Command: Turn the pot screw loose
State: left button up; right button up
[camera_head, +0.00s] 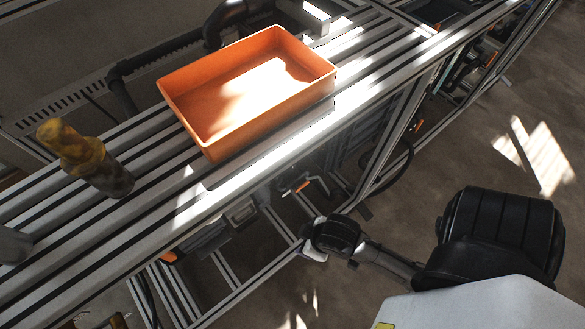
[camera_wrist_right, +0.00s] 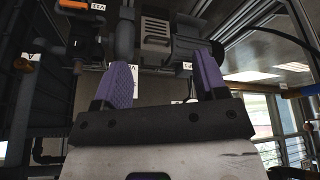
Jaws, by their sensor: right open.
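The yellow and dark piece is not seen in that view. My left gripper is not in view.
An orange open tray (camera_head: 210,143), empty and partly sunlit, stands on the slatted table (camera_head: 160,168) right of the yellow piece. A grey rounded object (camera_head: 14,246) is at the left edge. Bare slats lie between tray and piece. Dark pipes (camera_head: 122,95) run behind.

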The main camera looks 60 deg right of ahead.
jog(key=w+d+f+m+t+b, duration=0.1)
jog(key=w+d+m+b, duration=0.15)
jog(key=w+d, duration=0.55)
jog(key=m+t+h, duration=0.1)
jog(key=m+t, duration=1.2)
jog(key=m, duration=1.9)
send_near(293, 168)
jog(key=a, duration=0.7)
jog(key=d+m+g+h+b, duration=0.1)
jog(key=d+m+h, duration=0.35)
jog(key=m, duration=0.25)
jog(key=b+x, duration=0.2)
jog(key=x, duration=0.7)
jog(key=shift+w, duration=0.3)
